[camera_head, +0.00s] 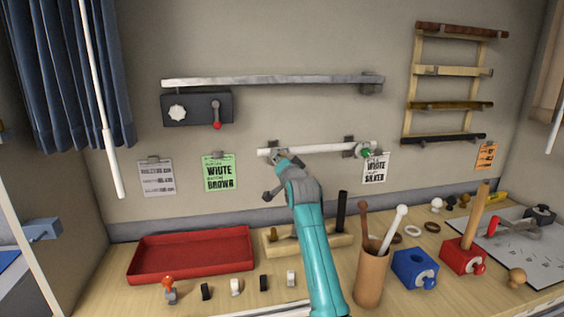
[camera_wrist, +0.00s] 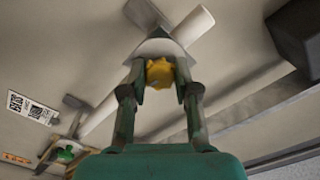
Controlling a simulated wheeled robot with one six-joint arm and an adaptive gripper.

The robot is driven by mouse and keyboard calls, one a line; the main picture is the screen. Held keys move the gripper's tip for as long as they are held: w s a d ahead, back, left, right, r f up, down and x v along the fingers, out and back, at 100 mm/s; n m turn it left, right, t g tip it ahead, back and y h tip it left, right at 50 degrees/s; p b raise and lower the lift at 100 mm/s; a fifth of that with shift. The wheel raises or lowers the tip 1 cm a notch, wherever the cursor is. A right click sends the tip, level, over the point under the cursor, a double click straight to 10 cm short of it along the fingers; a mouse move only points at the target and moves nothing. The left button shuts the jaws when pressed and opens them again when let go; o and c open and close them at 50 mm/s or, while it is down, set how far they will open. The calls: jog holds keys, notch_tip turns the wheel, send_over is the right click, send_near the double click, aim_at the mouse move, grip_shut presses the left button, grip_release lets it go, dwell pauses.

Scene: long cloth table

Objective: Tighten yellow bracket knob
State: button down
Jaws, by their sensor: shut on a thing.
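The yellow knob (camera_wrist: 160,72) sits on the left bracket of the white rod. My gripper (camera_wrist: 160,80) is shut on it, with one finger on each side. In the head view my gripper (camera_head: 280,158) reaches up to the left end of the white rod (camera_head: 318,148) and hides the yellow knob. The rod also shows in the wrist view (camera_wrist: 97,116), running past the bracket. A green knob (camera_head: 367,153) is on the right bracket, apart from my gripper; it also shows in the wrist view (camera_wrist: 65,154).
A grey rail (camera_head: 265,80) and a dark box (camera_head: 197,108) with a dial and red lever are above left. Paper cards hang on the wall, including a green one (camera_head: 220,173). Below stand a red tray (camera_head: 190,277), a brown cup (camera_head: 370,280) with sticks, and blue and red blocks.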

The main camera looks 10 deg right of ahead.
jog(key=c, duration=0.8)
grip_release()
jog(key=shift+c, duration=0.2)
jog(key=shift+s, duration=0.1)
jog(key=s, duration=1.1)
jog(key=shift+s, duration=0.4)
